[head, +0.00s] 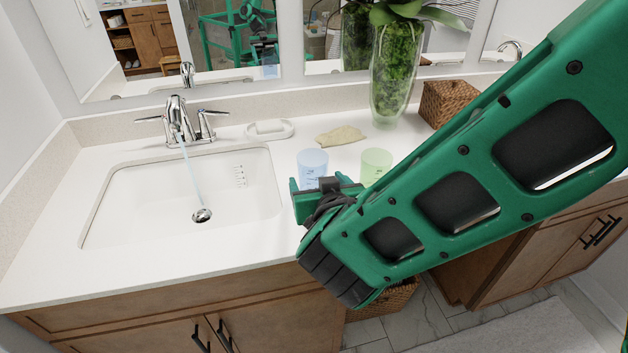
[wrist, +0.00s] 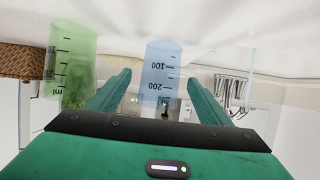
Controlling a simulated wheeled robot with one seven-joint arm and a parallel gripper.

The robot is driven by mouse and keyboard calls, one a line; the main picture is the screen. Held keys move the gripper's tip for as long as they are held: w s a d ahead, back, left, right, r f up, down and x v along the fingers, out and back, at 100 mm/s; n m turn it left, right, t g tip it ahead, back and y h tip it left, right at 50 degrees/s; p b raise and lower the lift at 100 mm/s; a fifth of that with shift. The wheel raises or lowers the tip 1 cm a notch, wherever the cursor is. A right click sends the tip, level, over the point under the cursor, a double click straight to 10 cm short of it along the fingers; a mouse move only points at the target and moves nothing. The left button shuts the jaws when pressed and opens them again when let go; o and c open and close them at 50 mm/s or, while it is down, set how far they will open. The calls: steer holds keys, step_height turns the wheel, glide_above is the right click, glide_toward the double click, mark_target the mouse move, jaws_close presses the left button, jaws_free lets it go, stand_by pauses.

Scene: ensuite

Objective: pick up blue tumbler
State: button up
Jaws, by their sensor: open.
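The blue tumbler (head: 312,164) is a clear light-blue cup with measuring marks, standing upright on the white counter right of the sink. In the wrist view the blue tumbler (wrist: 161,80) appears upside down, between and beyond the two fingers. My gripper (head: 326,186) is close in front of it, its fingers apart and empty. The wrist view also shows my gripper (wrist: 160,98) open, its fingers on either side of the tumbler's outline. I cannot tell whether the fingertips reach past its near side. The arm hides its lower part in the head view.
A green tumbler (head: 376,164) stands just right of the blue one. Behind are a tan cloth (head: 341,136), a soap dish (head: 269,129), a glass vase (head: 395,85) and a woven box (head: 447,103). The sink (head: 180,200) with running faucet (head: 182,122) lies left.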

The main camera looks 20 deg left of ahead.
steer(key=shift+x, duration=2.65)
steer(key=shift+f, duration=0.15)
steer(key=c, duration=1.1)
